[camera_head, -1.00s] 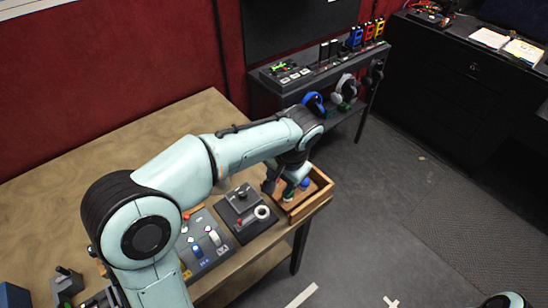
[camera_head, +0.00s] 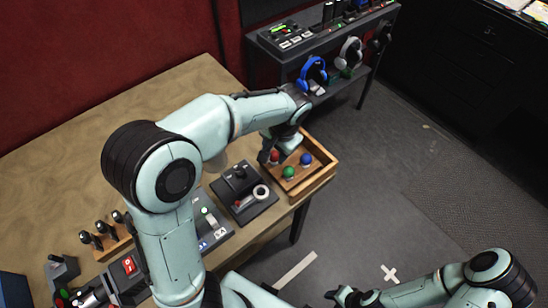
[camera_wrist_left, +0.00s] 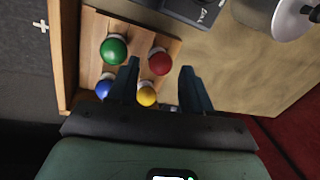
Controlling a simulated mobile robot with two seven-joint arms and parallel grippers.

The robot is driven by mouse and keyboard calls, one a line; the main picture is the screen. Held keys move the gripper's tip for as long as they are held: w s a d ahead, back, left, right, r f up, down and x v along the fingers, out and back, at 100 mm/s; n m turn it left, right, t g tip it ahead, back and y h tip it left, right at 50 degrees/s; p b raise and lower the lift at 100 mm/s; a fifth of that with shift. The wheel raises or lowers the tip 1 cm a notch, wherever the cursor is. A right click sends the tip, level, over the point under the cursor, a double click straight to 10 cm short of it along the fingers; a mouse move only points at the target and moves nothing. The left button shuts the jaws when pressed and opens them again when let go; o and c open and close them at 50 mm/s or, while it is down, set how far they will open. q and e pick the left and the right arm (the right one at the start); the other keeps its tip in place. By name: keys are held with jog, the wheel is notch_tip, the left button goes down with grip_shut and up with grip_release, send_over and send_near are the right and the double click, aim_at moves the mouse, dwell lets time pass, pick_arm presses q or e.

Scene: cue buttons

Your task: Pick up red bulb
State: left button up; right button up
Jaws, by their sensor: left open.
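The red bulb (camera_head: 275,156) sits in a wooden tray (camera_head: 325,178) at the table's right corner. In the left wrist view the red bulb (camera_wrist_left: 160,62) appears between the two spread fingers of my left gripper (camera_wrist_left: 160,68), apart from them in the picture. The left gripper (camera_head: 270,147) is open and empty, just above the tray. A green bulb (camera_wrist_left: 113,50), a blue bulb (camera_wrist_left: 103,88) and a yellow bulb (camera_wrist_left: 146,97) share the tray; the yellow one is hidden in the head view. My right gripper (camera_head: 342,295) is low at the bottom, its jaws unclear.
A dark joystick box (camera_head: 245,195) and a button panel (camera_head: 212,222) lie left of the tray. A rack with blue headphones (camera_head: 313,72) stands behind. Wooden-block levers (camera_head: 95,240) are at front left. The floor right of the table is clear.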

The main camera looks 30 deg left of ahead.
aim_at(274, 154)
pick_arm(q)
jog(key=f, duration=0.1)
jog(key=w+f, duration=0.1)
jog(key=f, duration=0.1)
jog(key=a+f, duration=0.1)
jog(key=f, duration=0.1)
jog(key=shift+w, duration=0.2)
jog(key=c, duration=0.8)
